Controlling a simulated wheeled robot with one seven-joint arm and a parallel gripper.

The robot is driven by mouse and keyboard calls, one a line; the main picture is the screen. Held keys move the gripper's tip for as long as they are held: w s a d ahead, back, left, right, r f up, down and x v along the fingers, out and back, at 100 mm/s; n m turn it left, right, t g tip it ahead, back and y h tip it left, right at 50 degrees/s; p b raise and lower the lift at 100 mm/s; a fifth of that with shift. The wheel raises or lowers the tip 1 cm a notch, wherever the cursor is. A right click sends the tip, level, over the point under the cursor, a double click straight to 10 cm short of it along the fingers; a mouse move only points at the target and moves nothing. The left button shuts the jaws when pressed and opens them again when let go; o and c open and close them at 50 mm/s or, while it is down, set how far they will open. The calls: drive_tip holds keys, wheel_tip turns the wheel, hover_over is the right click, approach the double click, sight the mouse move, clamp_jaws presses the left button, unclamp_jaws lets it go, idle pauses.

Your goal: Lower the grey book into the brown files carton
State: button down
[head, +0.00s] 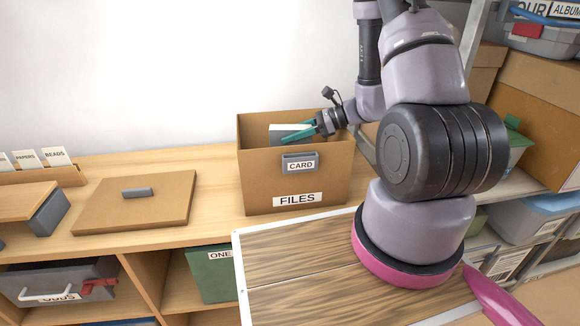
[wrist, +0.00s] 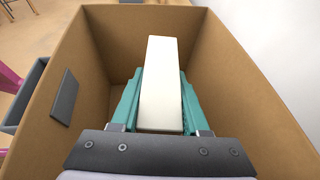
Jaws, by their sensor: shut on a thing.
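The brown files carton (head: 260,185) stands open on the wooden bench, with a FILES label and a grey CARD holder on its front. My gripper (head: 296,134), with teal fingers, reaches into its open top from the right. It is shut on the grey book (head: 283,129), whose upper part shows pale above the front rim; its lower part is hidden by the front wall. In the wrist view the book's pale, narrow face (wrist: 161,80) lies between the fingers, inside the carton walls (wrist: 265,85). I cannot tell whether the book touches the carton floor.
A flat brown lid (head: 160,215) with a grey handle lies left of the carton. A box with PAPERS and BEADS cards (head: 60,177) is at the far left. Shelves with cartons and bins (head: 525,105) stand at the right. Bare bench shows between lid and carton.

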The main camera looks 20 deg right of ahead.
drive_tip(key=shift+c, duration=1.6)
unclamp_jaws()
drive_tip(key=shift+r, duration=0.1)
wheel_tip(320, 180, up, 10)
drive_tip(key=s+a+r+n+g+h, duration=0.1)
drive_tip(key=s+r+n+g+h, duration=0.25)
drive_tip(key=s+r+n, duration=0.6)
drive_tip(key=s+d+r+n+t+h, duration=0.3)
drive_tip(key=r+h, duration=0.1)
drive_tip(key=r, duration=0.1)
drive_tip(key=s+d+r+n+t+h, duration=0.3)
drive_tip(key=r+n+t, duration=0.1)
drive_tip(key=r, duration=0.2)
drive_tip(key=shift+s+r+h, duration=0.3)
drive_tip(key=shift+s+h, duration=0.05)
